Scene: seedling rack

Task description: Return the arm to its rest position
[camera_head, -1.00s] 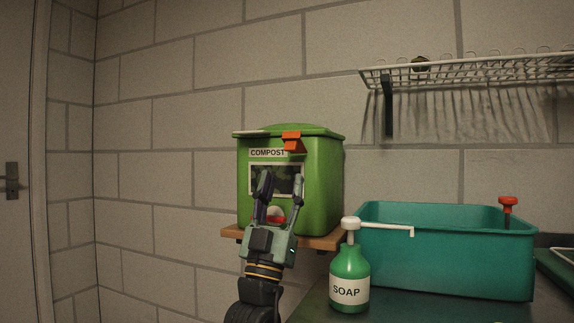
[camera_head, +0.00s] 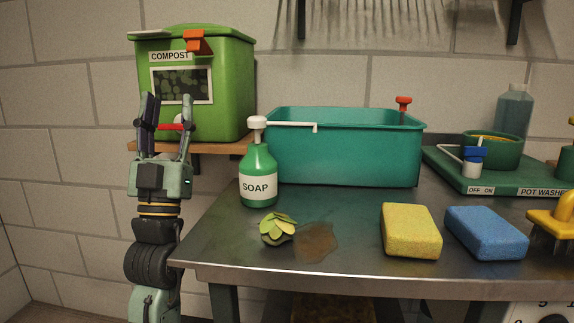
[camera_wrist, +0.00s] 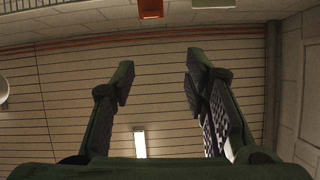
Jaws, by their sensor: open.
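My gripper (camera_head: 167,112) points upward at the left in the head view, in front of the green compost bin (camera_head: 237,85). Its two fingers stand apart. In the wrist view the fingers of my gripper (camera_wrist: 160,80) are spread with nothing between them. Beyond them are a slatted surface and a bright light. The arm below my gripper stands upright, left of the metal table.
The bin stands on a wooden shelf (camera_head: 215,148).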

